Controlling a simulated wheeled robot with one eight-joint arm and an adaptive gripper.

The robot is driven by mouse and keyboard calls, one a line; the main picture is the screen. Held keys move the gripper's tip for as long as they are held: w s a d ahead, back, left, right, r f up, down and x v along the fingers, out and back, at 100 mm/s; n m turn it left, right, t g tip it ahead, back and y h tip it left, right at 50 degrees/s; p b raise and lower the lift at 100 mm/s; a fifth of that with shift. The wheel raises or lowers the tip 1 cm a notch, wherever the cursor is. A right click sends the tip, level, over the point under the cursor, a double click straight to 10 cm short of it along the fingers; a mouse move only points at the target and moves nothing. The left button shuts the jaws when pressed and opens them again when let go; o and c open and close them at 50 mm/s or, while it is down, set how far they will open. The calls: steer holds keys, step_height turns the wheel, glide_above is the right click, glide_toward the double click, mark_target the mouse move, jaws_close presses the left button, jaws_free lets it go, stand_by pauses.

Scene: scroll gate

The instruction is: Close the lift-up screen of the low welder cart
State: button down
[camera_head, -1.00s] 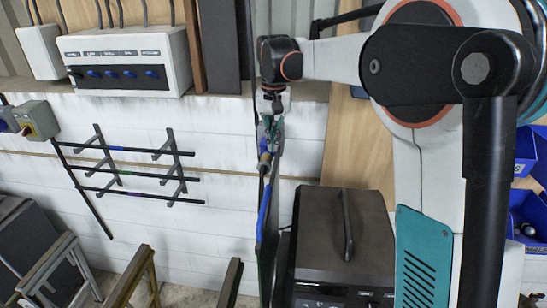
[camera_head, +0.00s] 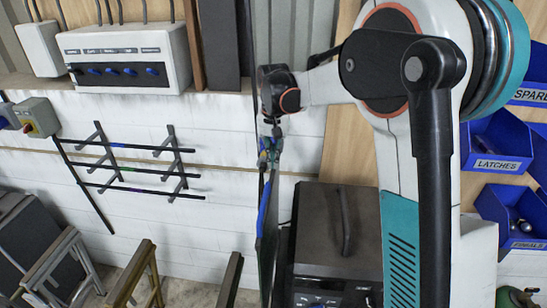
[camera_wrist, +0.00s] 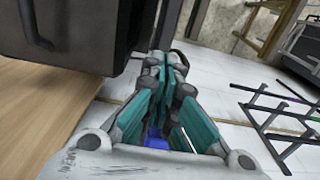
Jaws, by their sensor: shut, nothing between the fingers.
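The low welder cart (camera_head: 318,215) is a dark box with a top handle and a front control panel, at the lower middle of the head view. A thin dark panel (camera_head: 266,245) with a blue strip, apparently its screen, stands upright just left of it, seen almost edge-on. My gripper (camera_head: 268,164) points down at the panel's upper part; whether it touches cannot be told. In the wrist view my teal-fingered gripper (camera_wrist: 165,75) is shut and holds nothing visible. A dark box with a handle (camera_wrist: 75,30), likely the welder, is at upper left there.
A wall rack of rods (camera_head: 130,165) is to the left, also in the wrist view (camera_wrist: 285,115). A switch box (camera_head: 125,60) hangs above it. Metal stands (camera_head: 140,270) are at lower left. Blue bins (camera_head: 495,145) are at right, behind my arm.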

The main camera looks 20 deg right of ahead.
step_height(320, 180, down, 36)
steer(key=b, duration=2.4)
